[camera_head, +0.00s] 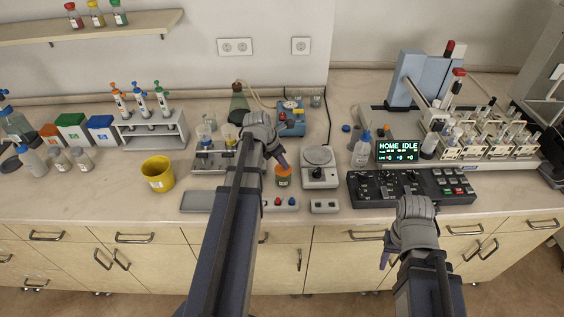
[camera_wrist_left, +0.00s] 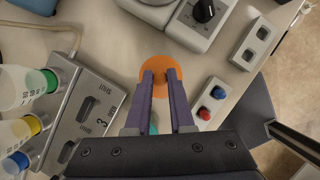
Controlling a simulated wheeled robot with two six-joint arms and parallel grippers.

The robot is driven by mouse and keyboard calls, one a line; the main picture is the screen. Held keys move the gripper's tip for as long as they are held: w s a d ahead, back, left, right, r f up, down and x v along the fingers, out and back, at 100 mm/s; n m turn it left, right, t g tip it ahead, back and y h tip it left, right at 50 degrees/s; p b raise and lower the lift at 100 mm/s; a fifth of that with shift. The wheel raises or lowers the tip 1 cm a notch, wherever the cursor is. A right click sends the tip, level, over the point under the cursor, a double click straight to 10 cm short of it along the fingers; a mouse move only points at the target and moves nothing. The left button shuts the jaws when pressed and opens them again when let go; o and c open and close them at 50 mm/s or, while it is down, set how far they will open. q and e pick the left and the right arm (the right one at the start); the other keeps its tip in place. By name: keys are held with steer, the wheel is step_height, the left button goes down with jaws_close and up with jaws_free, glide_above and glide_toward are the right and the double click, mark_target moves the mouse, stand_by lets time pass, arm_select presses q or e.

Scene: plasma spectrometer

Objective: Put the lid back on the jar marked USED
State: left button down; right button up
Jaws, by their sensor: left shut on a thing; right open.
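The label is too small to read. An orange lid (camera_wrist_left: 158,62) shows in the left wrist view as a round disc around my fingertips. My left gripper (camera_head: 282,163) is shut on the lid, directly over the jar; it also shows in the left wrist view (camera_wrist_left: 161,78). The fingers hide the lid's middle, and I cannot tell whether the lid touches the jar. My right gripper (camera_head: 386,256) is open and empty, low in front of the bench edge.
A black control panel (camera_head: 412,187) is further right.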

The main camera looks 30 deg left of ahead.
arm_select(q)
steer(key=shift+c, duration=1.1)
jaws_free()
steer(key=shift+r+p, duration=3.3)
steer(key=shift+r, duration=0.3)
steer(key=shift+f, duration=0.1)
steer(key=shift+c, duration=0.3)
jaws_close()
steer(key=shift+f, duration=0.4)
